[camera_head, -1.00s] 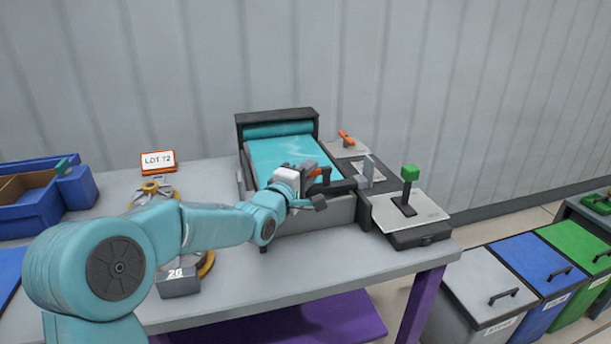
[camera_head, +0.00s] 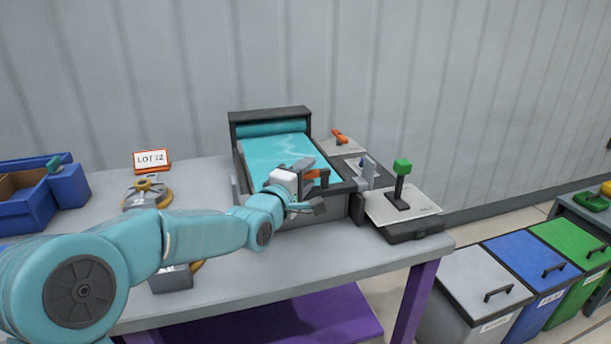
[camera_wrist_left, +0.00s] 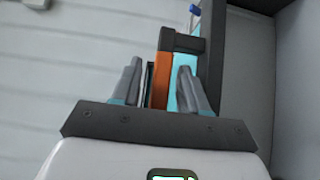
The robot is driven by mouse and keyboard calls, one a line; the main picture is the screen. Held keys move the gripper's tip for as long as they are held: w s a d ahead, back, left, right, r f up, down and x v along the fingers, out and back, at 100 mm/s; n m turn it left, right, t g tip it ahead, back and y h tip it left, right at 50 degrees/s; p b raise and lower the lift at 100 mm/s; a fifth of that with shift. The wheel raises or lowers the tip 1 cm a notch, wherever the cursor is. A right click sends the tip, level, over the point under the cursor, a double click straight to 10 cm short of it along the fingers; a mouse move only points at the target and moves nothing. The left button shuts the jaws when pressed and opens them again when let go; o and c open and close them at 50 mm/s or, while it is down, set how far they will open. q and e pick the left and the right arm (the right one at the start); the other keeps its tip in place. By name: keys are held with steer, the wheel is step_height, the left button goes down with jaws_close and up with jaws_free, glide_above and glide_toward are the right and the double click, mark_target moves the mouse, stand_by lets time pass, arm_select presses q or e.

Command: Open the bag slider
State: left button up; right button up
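My left gripper (camera_head: 312,190) is over the near right part of a dark-framed tray lined with teal film (camera_head: 275,152). An orange piece with a dark top (camera_wrist_left: 162,75), which may be the bag slider, stands between its two grey fingers in the left wrist view. The fingers look apart, with a gap on each side of it. The orange piece also shows beside the gripper in the head view (camera_head: 318,174). The arm and gripper hide part of the tray's near side. No bag can be clearly made out. My right gripper is not in view.
Right of the tray are an upright grey bracket with a blue part (camera_head: 367,168), a green-topped lever (camera_head: 402,168) on a plate, and an orange-handled tool (camera_head: 339,137). Blue bins (camera_head: 40,210), a LOT 12 sign (camera_head: 152,160) and weights are at left. Lidded bins stand right.

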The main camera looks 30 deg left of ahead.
arm_select(q)
steer(key=s+d+b, duration=0.1)
steer(key=s, duration=1.5)
steer(key=shift+s+d, duration=0.15)
